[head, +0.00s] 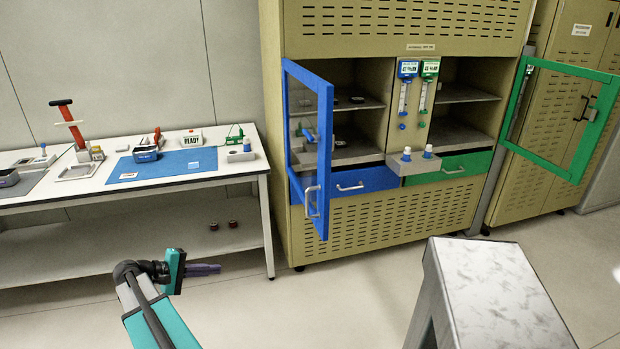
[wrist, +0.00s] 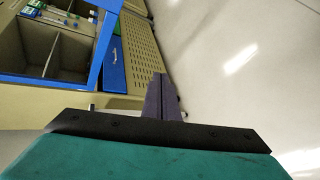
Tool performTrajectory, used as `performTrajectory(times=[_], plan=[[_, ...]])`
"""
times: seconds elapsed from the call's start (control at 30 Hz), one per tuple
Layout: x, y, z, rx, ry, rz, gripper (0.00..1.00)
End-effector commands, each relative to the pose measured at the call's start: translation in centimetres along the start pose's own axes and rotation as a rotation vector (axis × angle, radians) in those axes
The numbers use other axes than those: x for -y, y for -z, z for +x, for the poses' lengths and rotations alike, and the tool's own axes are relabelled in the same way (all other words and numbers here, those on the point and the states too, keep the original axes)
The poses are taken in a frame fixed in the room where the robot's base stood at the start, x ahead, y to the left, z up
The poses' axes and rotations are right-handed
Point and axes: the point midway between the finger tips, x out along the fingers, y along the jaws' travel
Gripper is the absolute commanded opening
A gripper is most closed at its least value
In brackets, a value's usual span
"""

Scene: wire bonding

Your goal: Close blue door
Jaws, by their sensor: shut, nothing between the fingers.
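The blue door (head: 325,150) is a blue-framed, see-through door on the left side of the tan cabinet. It stands wide open, swung out toward the room, with a silver handle (head: 312,201) low on its frame. In the wrist view part of the blue door frame (wrist: 104,45) crosses the cabinet front. My gripper (head: 216,269) is shut and empty. It is in front of the white bench, left of and lower than the door in the head view, and apart from it. In the wrist view the closed fingers (wrist: 160,92) show below the door frame.
The green door (head: 517,110) on the right is also open. The blue drawer (head: 352,182) and green drawer (head: 455,167) look shut. A white bench (head: 225,176) with tools stands left. A grey-topped stand (head: 490,290) is at front right. Floor (head: 345,285) before the cabinet is clear.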

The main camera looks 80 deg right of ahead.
Motion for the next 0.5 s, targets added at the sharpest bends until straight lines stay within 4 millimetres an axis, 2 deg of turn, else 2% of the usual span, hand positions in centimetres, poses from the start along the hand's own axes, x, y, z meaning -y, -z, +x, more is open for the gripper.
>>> performTrajectory(times=[0.03,0.17,0.3,0.4,0.5], plan=[[-3.3,-0.1,1.0,0.030,-0.035,0.038,0.00],[-11.1,-1.9,2.9,0.110,-0.133,0.122,0.00],[-19.2,-4.8,4.6,0.207,-0.238,0.211,0.00],[-24.2,-7.2,5.5,0.275,-0.305,0.265,0.00],[-27.9,-9.3,5.9,0.332,-0.358,0.307,0.00]])
